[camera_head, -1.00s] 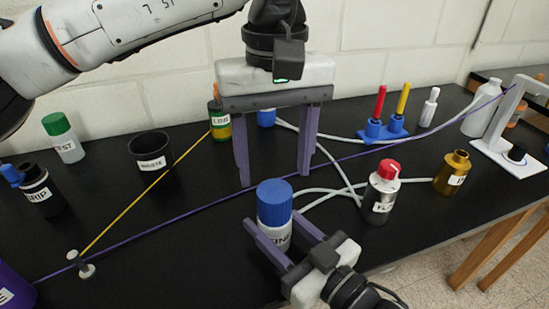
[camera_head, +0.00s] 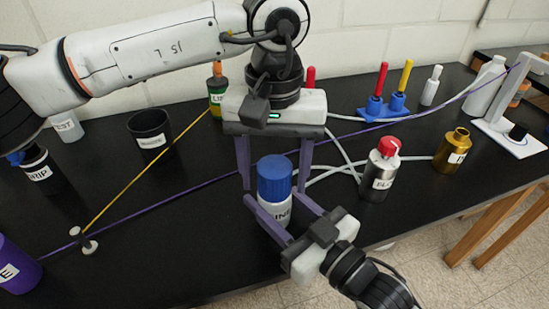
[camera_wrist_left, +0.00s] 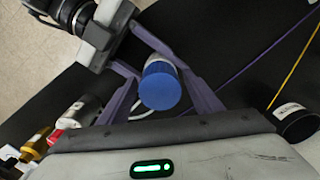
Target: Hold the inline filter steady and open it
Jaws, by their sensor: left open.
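The inline filter is an upright white bottle (camera_head: 274,213) with a blue cap (camera_head: 275,178); its label is partly hidden. My right gripper (camera_head: 274,199) reaches in from the front, its purple fingers on both sides of the white body and apparently closed on it. My left gripper (camera_head: 275,188) points down from above, open, with one finger on each side of the blue cap. In the left wrist view the cap (camera_wrist_left: 160,87) sits between the left fingers, with a gap visible on each side.
A purple line and a yellow cord (camera_head: 150,180) cross the black bench. A silver red-capped bottle (camera_head: 379,170) and a gold bottle (camera_head: 453,150) stand to the right. A black waste cup (camera_head: 151,130) stands at the left. White tubes lie behind the filter.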

